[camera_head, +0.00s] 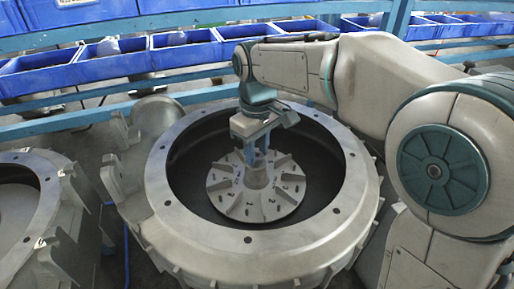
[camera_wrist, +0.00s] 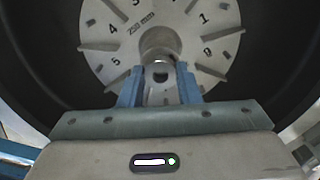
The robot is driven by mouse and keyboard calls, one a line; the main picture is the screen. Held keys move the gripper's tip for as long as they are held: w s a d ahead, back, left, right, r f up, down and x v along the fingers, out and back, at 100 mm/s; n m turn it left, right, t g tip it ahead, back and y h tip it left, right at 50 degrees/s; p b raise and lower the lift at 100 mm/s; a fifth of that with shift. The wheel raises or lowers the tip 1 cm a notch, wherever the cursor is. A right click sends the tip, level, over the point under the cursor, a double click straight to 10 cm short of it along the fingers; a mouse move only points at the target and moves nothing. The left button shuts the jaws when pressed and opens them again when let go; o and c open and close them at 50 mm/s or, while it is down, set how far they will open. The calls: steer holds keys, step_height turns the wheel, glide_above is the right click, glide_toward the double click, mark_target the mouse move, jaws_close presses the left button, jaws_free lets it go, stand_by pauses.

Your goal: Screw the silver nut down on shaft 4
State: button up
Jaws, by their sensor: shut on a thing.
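My gripper (camera_head: 260,163) reaches down into the open round housing, over the hub of the numbered disc. In the wrist view its two blue fingers (camera_wrist: 160,88) stand on either side of a small grey metal piece (camera_wrist: 159,70), which looks like the silver nut, and are shut on it. The piece is at the disc's centre, in line with the hub (camera_head: 256,179). The shaft itself is largely hidden by the fingers and the nut, and I cannot tell how far down the nut sits. The pale vaned disc (camera_head: 229,202) bears numbers and the marking "250 mm".
The housing's broad metal rim (camera_head: 180,222) with bolt holes surrounds the disc and my gripper. A second housing (camera_head: 50,185) stands at the left. Blue bins (camera_head: 188,54) line a blue rack behind. A dark gap lies between disc and housing wall.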

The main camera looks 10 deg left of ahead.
steer(key=m, duration=0.6)
steer(key=shift+m, duration=0.4)
steer(key=m, duration=0.9)
steer(key=shift+w+m+p, duration=0.1)
steer(key=shift+m+p, duration=0.25)
steer(key=shift+m, duration=0.05)
steer(key=m, duration=0.3)
steer(key=shift+m, duration=0.4)
